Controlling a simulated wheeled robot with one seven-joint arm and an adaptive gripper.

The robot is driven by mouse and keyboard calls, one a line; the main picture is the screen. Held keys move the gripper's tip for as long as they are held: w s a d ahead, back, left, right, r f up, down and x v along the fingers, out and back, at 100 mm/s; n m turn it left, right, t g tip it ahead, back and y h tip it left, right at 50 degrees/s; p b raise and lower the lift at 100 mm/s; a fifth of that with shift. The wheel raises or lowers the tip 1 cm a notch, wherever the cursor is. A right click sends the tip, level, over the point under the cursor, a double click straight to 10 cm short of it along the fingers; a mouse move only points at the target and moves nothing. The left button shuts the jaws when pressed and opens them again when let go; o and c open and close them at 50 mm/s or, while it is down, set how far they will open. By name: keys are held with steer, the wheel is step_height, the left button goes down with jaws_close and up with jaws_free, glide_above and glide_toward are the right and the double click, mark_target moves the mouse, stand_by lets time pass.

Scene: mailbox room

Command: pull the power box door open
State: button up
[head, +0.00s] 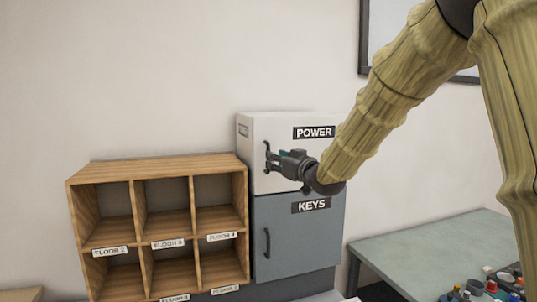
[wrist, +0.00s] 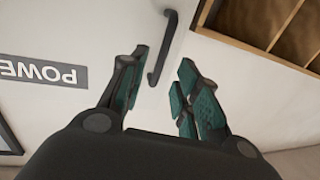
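The power box (head: 282,124) is the white upper cabinet with a POWER label, and its door looks shut. Its dark bar handle (head: 267,155) is at the door's left side. My gripper (head: 274,161) is in front of the door at the handle and partly covers it. In the wrist view, my gripper (wrist: 163,62) is open. Its two green-padded fingers lie on either side of the handle (wrist: 163,45), with a gap to each. Whether the fingertips reach as deep as the bar is hard to tell.
Below is a grey KEYS cabinet (head: 300,238) with its own handle. A wooden pigeonhole shelf (head: 158,168) stands close on the left. A table (head: 430,247) with several small items is at the right. The wall above the box is clear.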

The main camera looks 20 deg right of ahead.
steer(key=shift+p+x, duration=0.95)
steer(key=shift+x, duration=1.95)
steer(key=shift+c, duration=0.5)
jaws_close()
